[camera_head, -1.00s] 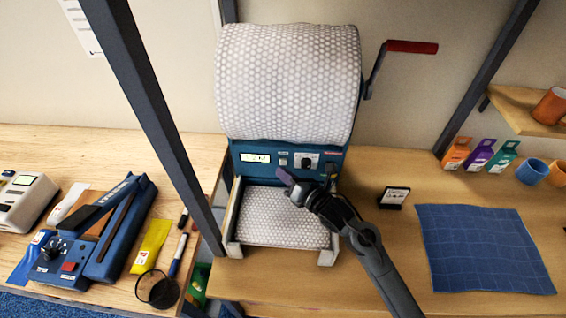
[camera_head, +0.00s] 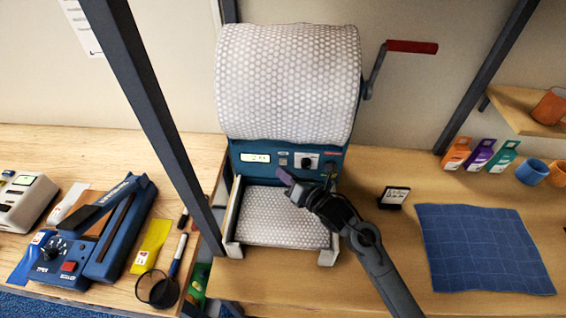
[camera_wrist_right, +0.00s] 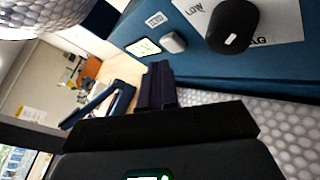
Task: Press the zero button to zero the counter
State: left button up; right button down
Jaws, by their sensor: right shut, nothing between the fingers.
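The blue bubble-wrap machine has a front panel (camera_head: 275,147) with a small lit counter display (camera_head: 255,158), too small to read. The grey zero button (camera_head: 283,161) is just right of the display, under a small label. In the right wrist view the zero button (camera_wrist_right: 173,42) sits beside the display (camera_wrist_right: 143,48) and is uncovered. My right gripper (camera_head: 287,179) is shut and empty, with its fingertips just below the button in the picture. In the wrist view the fingertips (camera_wrist_right: 157,85) appear apart from the button. My left gripper is not in view.
A black knob (camera_head: 307,162) is right of the button. The bubble-wrap roll (camera_head: 288,80) hangs above, and a sheet lies on the tray (camera_head: 232,222) below. A red-handled crank (camera_head: 411,47) sticks out right. A small black stand (camera_head: 394,198) and blue mat (camera_head: 483,248) lie right.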

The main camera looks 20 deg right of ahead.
jog(key=shift+w+d, duration=0.1)
jog(key=shift+w, duration=0.05)
jog(key=shift+w+d, duration=0.1)
jog(key=shift+w, duration=0.15)
dwell(0.8)
jog(key=shift+w+d+b, duration=0.2)
jog(key=shift+w+b, duration=0.2)
jog(key=shift+b, duration=0.05)
jog(key=shift+s, duration=0.1)
dwell(0.6)
jog(key=shift+s+a, duration=0.35)
jog(key=shift+s, duration=0.35)
